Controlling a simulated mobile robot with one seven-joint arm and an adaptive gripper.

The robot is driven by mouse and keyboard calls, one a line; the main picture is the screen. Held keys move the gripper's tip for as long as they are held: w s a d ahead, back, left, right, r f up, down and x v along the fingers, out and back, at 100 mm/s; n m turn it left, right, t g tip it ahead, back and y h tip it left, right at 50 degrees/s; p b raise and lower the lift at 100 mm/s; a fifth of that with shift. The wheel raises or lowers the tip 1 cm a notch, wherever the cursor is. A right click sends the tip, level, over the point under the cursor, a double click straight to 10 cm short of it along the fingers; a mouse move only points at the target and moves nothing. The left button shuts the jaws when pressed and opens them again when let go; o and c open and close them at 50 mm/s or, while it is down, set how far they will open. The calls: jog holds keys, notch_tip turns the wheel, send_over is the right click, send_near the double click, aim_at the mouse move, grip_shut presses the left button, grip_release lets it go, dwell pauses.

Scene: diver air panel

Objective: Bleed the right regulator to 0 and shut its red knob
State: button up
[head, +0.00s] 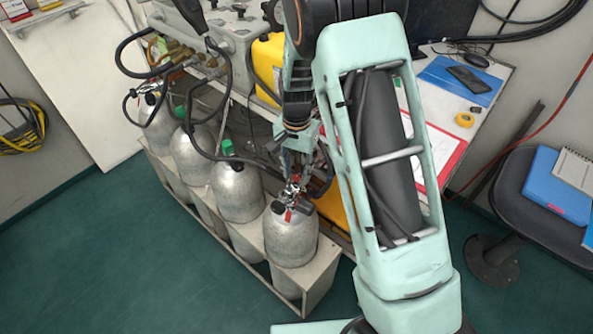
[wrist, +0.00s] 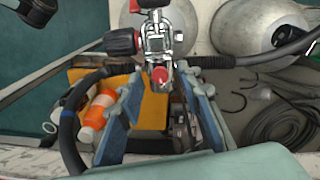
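The right regulator (head: 292,194) sits on the valve of the rightmost grey cylinder (head: 290,238) in the head view. In the wrist view the regulator (wrist: 156,38) is a metal yoke with a small red knob (wrist: 161,76) facing the camera. A black knob with a red part (wrist: 122,42) sticks out to its left. My gripper (head: 293,176) is above the regulator; in the wrist view its two blue-grey fingers (wrist: 158,82) are spread apart, with the red knob between their tips. I cannot tell whether either finger touches the knob. No gauge reading is legible.
Several grey cylinders stand in a pale rack (head: 322,272), with black hoses (head: 190,125) running to the grey panel (head: 232,32) behind. A black hose (wrist: 240,62) leaves the regulator rightward. A desk (head: 447,127) and chair (head: 545,205) stand at right. The green floor at left is clear.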

aim_at(296, 176)
notch_tip(296, 176, up, 12)
dwell(0.4)
dwell(0.3)
